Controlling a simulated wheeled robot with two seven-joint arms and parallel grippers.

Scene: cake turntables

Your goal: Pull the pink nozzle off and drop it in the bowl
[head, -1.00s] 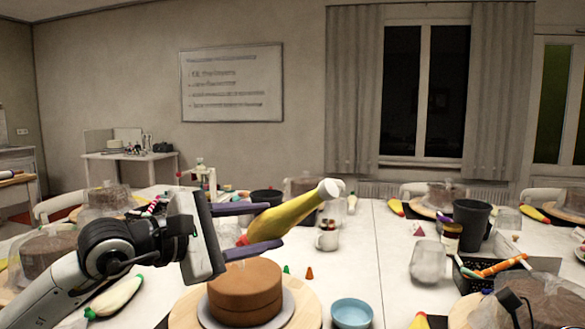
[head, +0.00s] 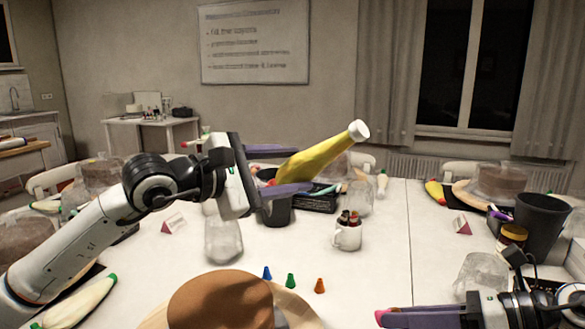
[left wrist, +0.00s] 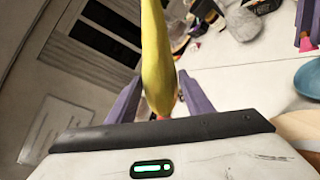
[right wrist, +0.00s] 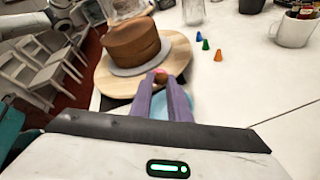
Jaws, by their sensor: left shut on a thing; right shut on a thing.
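My left gripper (head: 304,169) is shut on a yellow piping bag (head: 322,157), held tilted in the air with its white end up to the right. The bag also shows in the left wrist view (left wrist: 157,55). A small reddish bit shows at its lower end. My right gripper (right wrist: 163,82) is shut on the small pink nozzle (right wrist: 161,72), apart from the bag. The nozzle also shows at the fingertips in the left wrist view (left wrist: 305,43). The blue bowl (right wrist: 173,107) is partly hidden behind the right fingers; it shows in the left wrist view (left wrist: 309,80).
A brown cake (head: 222,303) sits on a wooden turntable (right wrist: 118,84). Small blue, green and orange cones (head: 290,281) stand behind it. A white mug (head: 347,236) and a clear jar (head: 224,238) stand further back. The table's middle right is clear.

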